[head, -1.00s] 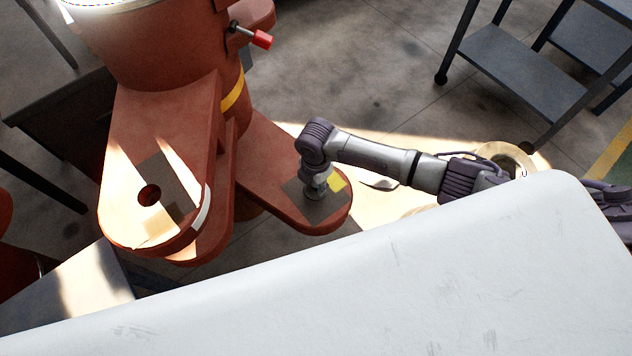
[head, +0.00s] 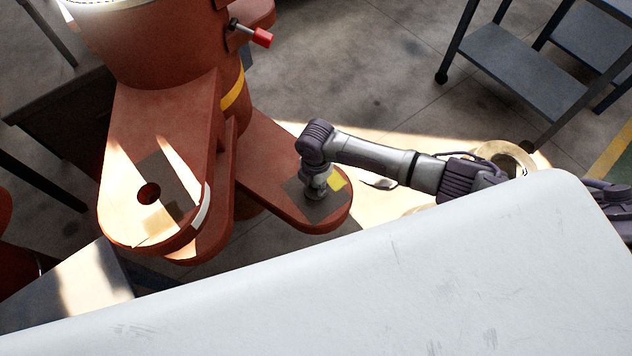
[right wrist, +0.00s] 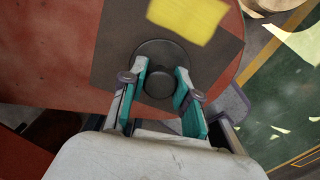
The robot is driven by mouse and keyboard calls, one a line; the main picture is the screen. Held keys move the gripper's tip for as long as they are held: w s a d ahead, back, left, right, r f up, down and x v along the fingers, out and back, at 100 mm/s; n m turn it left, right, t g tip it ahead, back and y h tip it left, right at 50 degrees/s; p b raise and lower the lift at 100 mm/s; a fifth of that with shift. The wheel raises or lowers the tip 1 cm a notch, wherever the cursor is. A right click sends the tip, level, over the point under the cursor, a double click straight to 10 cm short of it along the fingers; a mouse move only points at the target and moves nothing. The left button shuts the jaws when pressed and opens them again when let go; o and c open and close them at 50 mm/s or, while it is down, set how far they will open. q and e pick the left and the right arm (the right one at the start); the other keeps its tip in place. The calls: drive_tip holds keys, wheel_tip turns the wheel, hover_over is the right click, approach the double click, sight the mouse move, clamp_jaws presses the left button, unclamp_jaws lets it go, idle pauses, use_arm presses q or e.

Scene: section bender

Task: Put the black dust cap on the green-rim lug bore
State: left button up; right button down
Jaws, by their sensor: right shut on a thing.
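The black dust cap (right wrist: 160,84), a dark disc with a round knob, shows in the right wrist view between the teal finger pads. My right gripper (head: 316,192) is shut on its knob, above the dark grey patch on the right lug (head: 285,180). The disc appears at or just over the patch; I cannot tell whether it is seated. No green rim is visible, and any bore under the cap is hidden. The left lug (head: 122,150) has an open dark bore (head: 149,194) with no green rim showing. My left gripper is not in view.
A yellow note (right wrist: 188,16) lies on the patch beside the cap. A red-tipped handle (head: 262,39) sticks out of the machine column. A grey cart (head: 530,75) stands at the back right. A large white surface (head: 400,280) fills the foreground.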

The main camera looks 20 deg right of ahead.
drive_tip(key=shift+f+b, duration=0.35)
drive_tip(key=shift+f, duration=0.25)
drive_tip(key=c, duration=0.8)
unclamp_jaws()
drive_tip(key=shift+o, duration=0.2)
drive_tip(key=shift+r, duration=0.1)
wheel_tip(320, 180, up, 12)
drive_tip(key=shift+s+a, duration=0.1)
